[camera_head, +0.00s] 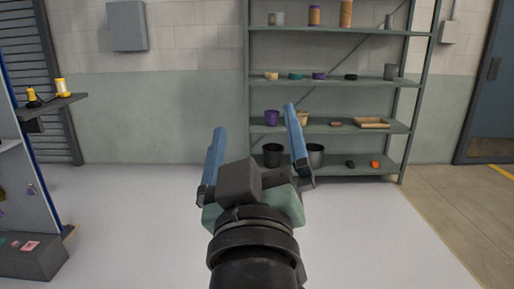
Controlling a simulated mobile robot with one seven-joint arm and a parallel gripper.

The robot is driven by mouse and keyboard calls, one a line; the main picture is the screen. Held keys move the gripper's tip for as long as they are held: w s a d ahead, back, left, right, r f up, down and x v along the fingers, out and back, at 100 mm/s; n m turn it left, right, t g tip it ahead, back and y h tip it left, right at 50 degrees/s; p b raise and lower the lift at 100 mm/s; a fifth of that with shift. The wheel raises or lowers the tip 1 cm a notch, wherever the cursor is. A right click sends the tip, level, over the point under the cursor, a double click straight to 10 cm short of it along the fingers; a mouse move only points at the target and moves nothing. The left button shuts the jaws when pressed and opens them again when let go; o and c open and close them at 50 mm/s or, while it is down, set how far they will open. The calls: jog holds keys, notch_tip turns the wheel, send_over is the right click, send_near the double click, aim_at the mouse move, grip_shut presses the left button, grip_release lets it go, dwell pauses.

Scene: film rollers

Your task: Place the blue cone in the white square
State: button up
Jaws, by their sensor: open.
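I see no blue cone in the head view. A large white area (365,235) covers the floor, with a straight edge on the right; I cannot tell whether it is the white square. My gripper (254,118) is in the middle of the view, pointing away toward the shelves. Its two blue fingers are spread wide, with nothing visible between them. The gripper and arm hide part of the floor and of the lower shelves.
A grey shelf rack (330,81) with small jars, bowls and trays stands at the back wall. A black bucket (272,155) is low behind my gripper. A wall shelf (55,106) and a grey box (30,262) are at left. White floor at both sides is clear.

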jog(key=s+r+m+t, duration=0.4)
jog(key=s+r, duration=0.6)
jog(key=r, duration=0.3)
jog(key=shift+d+r+m+t, duration=0.2)
jog(key=shift+r+m+t, duration=0.15)
jog(key=shift+t, duration=0.55)
jog(key=shift+r, duration=0.1)
